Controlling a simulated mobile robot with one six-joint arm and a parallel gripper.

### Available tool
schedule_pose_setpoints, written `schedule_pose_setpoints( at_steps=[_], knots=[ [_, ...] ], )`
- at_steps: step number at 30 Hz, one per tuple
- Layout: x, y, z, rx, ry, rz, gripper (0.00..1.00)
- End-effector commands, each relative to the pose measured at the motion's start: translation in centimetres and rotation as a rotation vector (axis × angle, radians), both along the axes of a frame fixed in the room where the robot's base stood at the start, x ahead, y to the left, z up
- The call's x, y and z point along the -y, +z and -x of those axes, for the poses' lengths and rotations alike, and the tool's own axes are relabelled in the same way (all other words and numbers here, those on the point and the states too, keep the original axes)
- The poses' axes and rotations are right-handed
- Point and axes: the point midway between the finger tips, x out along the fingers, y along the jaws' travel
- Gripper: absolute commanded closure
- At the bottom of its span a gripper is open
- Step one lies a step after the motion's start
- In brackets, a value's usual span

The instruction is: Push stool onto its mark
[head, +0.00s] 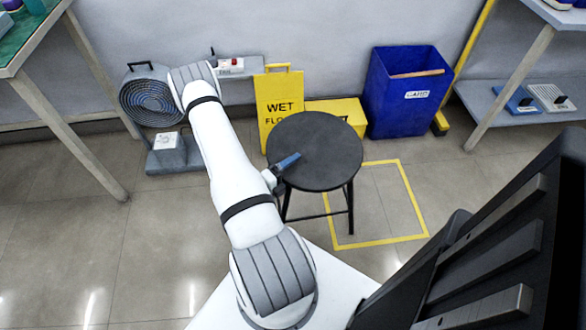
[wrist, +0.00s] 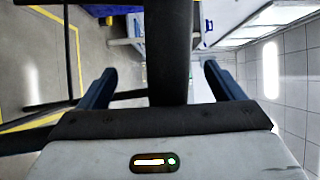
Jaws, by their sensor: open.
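The stool (head: 325,140) has a round black seat and thin dark legs and stands upright. Its mark is a yellow square outline (head: 427,225) on the floor, right of the stool. The seat covers the mark's far left corner, and the legs stand around its left side. My gripper (head: 288,162) is at the seat's left edge. In the wrist view the open blue fingers (wrist: 160,68) stand on either side of the dark seat (wrist: 168,40), seen edge-on. I cannot tell whether they touch it. The mark's yellow line (wrist: 76,50) shows beyond the legs at left.
A yellow wet-floor sign (head: 279,90) and a yellow box (head: 345,112) are close behind the stool. A blue bin (head: 400,110) stands behind the mark. A fan (head: 150,98) is at back left. Tables flank both sides. The floor inside the mark looks clear.

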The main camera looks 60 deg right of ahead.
Motion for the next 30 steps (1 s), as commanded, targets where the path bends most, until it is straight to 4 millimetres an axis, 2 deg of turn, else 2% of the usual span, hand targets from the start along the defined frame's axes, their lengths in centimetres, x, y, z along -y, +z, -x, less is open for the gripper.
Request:
schedule_pose_setpoints(
  at_steps=[10, 30],
  knots=[
    [-0.6, 0.0, -0.1, -0.004, 0.000, -0.002, 0.09],
    [-5.7, 0.1, -1.8, -0.002, 0.003, 0.000, 0.09]
  ],
)
